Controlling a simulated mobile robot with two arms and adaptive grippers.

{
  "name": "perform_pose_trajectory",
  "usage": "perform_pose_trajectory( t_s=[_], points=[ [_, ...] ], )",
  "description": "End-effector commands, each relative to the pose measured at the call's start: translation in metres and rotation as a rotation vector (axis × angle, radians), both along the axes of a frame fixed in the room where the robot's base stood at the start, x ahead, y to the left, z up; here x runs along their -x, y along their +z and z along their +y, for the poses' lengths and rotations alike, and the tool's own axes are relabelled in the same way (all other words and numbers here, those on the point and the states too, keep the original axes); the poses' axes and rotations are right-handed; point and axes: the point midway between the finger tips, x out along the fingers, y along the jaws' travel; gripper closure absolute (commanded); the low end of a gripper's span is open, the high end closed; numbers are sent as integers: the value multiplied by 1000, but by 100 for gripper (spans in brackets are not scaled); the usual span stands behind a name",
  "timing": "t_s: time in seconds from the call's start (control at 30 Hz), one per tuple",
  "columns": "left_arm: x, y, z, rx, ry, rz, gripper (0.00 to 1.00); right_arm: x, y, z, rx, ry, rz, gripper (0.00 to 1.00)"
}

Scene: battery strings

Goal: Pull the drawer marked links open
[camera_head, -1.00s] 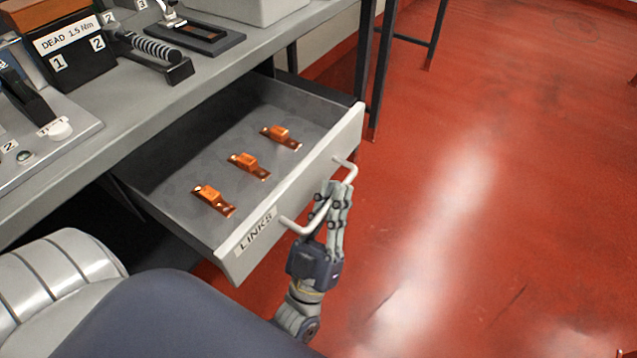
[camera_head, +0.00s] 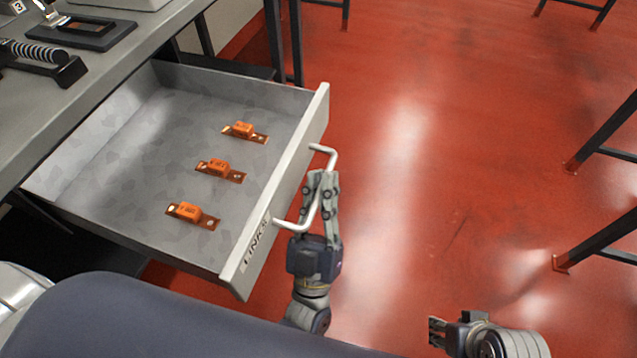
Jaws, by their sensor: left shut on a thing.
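The grey drawer (camera_head: 287,183) with the label LINKS (camera_head: 257,243) on its front stands far out from under the bench. Three orange-and-copper links lie apart on its floor: a near one (camera_head: 192,214), a middle one (camera_head: 219,170) and a far one (camera_head: 244,132). The pale bar handle (camera_head: 290,226) is on the drawer front. My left gripper (camera_head: 320,181) is shut on the middle of this handle. My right gripper (camera_head: 437,330) shows small at the bottom right, over the floor, away from the drawer; I cannot tell whether its fingers are apart.
The grey bench top (camera_head: 110,75) carries a black tray-like fixture (camera_head: 82,32) and a spring-handled tool (camera_head: 40,58). Dark metal legs (camera_head: 605,135) stand at the right. The red floor (camera_head: 430,150) in front of the drawer is clear.

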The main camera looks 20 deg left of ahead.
Motion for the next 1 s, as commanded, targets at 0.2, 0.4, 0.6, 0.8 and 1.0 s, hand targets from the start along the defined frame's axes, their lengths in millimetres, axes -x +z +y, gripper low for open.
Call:
perform_pose_trajectory(
  t_s=[0.2, 0.4, 0.6, 0.8, 1.0],
  points=[
    [0, -1, 0, 0, -1, 3, 75, -1, 2, 0, -1, 0, -4, 60],
    [0, -1, 0, 0, 0, 2, 70, -1, 2, 0, -1, 0, -4, 60],
    [1, -2, 0, -1, 0, 2, 70, -2, 4, 1, -6, -4, -8, 60],
    [20, -22, -2, -1, -1, 7, 70, -1, 3, 1, -3, -2, -6, 60],
    [52, -52, -6, -2, -1, 7, 70, -1, 2, 0, -2, -1, -4, 60]
  ],
)
